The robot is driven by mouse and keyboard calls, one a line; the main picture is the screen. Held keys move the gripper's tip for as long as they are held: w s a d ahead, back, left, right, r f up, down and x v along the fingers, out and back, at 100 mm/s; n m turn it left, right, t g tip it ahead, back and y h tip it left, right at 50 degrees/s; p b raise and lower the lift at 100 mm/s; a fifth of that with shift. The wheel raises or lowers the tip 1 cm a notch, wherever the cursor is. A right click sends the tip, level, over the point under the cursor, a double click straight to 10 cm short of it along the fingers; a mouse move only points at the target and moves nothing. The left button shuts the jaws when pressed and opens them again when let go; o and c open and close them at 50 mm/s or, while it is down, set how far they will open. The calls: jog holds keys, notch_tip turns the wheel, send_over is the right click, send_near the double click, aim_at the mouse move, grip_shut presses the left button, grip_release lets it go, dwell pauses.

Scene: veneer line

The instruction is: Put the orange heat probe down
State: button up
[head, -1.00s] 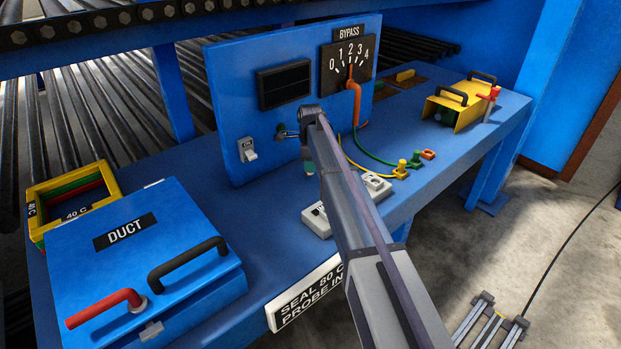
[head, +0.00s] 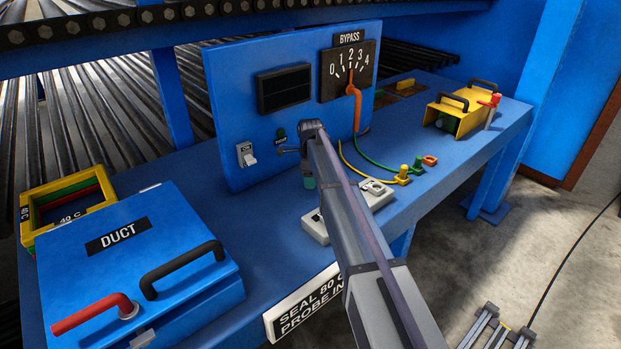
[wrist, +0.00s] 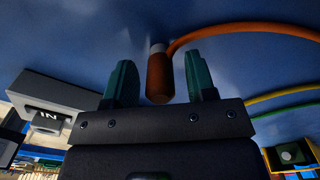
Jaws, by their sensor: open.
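In the wrist view the orange heat probe (wrist: 159,78) stands out between the two teal fingers of my gripper (wrist: 160,66). Its grey end points away from the gripper body, toward the blue surface, and an orange cable (wrist: 230,27) runs off right. The fingers are apart, with a gap on each side of the probe. I cannot tell whether the probe's end touches the blue surface. My arm hides the probe there.
The blue DUCT box (head: 130,265) with red and black handles is at left, beside a yellow-framed 40 C tray (head: 105,206). A panel with the BYPASS dial (head: 337,85) stands behind. Yellow and green plugs (head: 403,174) and a yellow box (head: 457,115) are at right.

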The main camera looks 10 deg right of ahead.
notch_tip(320, 180, up, 12)
jog(key=p, duration=1.2)
jog(key=shift+r, duration=0.25)
jog(key=s+n, duration=2.1)
jog(key=s, duration=1.6)
